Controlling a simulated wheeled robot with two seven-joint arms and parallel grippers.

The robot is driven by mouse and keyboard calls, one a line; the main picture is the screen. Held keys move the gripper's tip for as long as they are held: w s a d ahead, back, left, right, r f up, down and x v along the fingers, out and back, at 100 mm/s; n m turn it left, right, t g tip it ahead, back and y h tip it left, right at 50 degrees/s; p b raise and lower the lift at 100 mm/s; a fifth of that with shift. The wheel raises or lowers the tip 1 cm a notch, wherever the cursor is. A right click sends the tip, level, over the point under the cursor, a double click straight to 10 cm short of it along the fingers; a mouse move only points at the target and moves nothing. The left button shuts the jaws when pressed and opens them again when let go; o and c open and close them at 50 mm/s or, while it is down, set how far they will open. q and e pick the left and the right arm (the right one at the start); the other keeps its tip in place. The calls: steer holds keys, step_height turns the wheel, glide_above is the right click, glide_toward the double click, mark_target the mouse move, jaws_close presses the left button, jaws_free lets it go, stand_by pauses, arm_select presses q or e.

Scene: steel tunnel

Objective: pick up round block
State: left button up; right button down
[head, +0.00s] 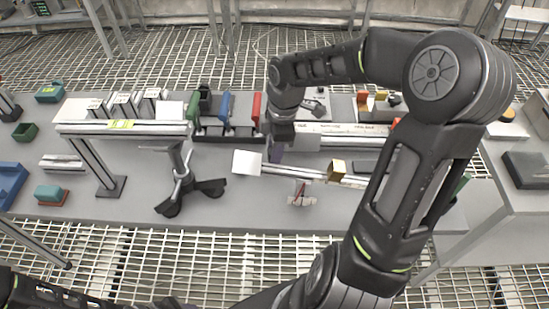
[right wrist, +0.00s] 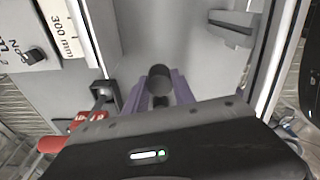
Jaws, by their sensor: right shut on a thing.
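The round block (right wrist: 160,78) is a dark grey cylinder, seen in the right wrist view between the two purple fingers of my right gripper (right wrist: 160,92). My right gripper is shut on it. In the head view my right gripper (head: 276,155) points down over the middle of the grey table, beside a white block and a metal rail; the round block cannot be made out there.
A white block (head: 247,163) stands just left of my right gripper. Blue (head: 226,107) and red (head: 256,108) upright pieces stand behind it in a black rack. The front table edge (head: 250,225) is mostly clear.

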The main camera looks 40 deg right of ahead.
step_height(320, 180, up, 6)
steer(key=shift+f, duration=0.15)
steer(key=shift+a, duration=0.1)
stand_by(0.5)
steer(key=w+a+r+m, duration=0.2)
steer(key=w+a+m, duration=0.2)
steer(key=a, duration=0.2)
steer(key=w+a+r+m, duration=0.2)
steer(key=w+a+m, duration=0.2)
steer(key=a+m, duration=0.1)
steer(key=shift+a+r+t+h, duration=0.3)
steer(key=shift+a+t+h, duration=0.1)
steer(key=shift+a, duration=0.2)
steer(key=shift+d, duration=0.1)
